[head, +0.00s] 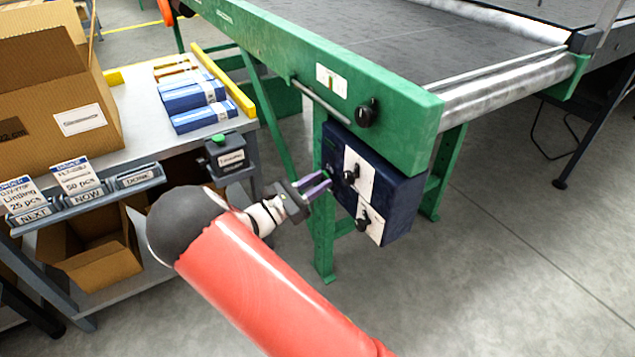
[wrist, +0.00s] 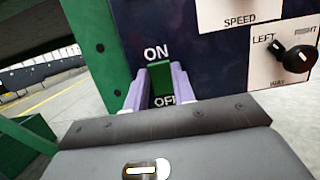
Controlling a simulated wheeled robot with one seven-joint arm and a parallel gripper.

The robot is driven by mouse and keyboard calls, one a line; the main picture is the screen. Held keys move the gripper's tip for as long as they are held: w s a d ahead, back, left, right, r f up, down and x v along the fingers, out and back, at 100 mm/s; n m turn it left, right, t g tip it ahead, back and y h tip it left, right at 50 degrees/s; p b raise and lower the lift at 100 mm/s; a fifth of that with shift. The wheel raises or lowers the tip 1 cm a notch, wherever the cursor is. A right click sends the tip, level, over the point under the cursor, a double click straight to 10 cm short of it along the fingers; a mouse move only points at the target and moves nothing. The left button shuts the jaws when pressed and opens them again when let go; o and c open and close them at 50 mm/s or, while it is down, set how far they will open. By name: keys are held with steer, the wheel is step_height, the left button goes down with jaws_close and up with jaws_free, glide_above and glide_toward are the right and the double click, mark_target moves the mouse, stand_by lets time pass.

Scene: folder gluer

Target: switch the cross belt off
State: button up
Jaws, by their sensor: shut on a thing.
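The dark blue control box (head: 403,200) hangs under the green frame of the cross belt (head: 400,55). In the wrist view, a green switch (wrist: 160,76) sits on the box face between the words ON above and OFF below. My gripper (head: 325,181) reaches the left part of the box face. In the wrist view, the two purple fingers of my gripper (wrist: 159,84) stand on either side of the switch and are shut on it.
Right of the switch are a SPEED panel (wrist: 235,12) and a LEFT/RIGHT knob (wrist: 297,59). A black knob (head: 367,113) sits on the frame above. A green leg (head: 324,245) stands beside the box.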

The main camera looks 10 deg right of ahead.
steer(key=o, duration=1)
steer(key=v, duration=0.7)
steer(key=shift+s+a+f+b, duration=0.1)
steer(key=shift+a+f+b, duration=0.05)
steer(key=shift+a+b, duration=0.2)
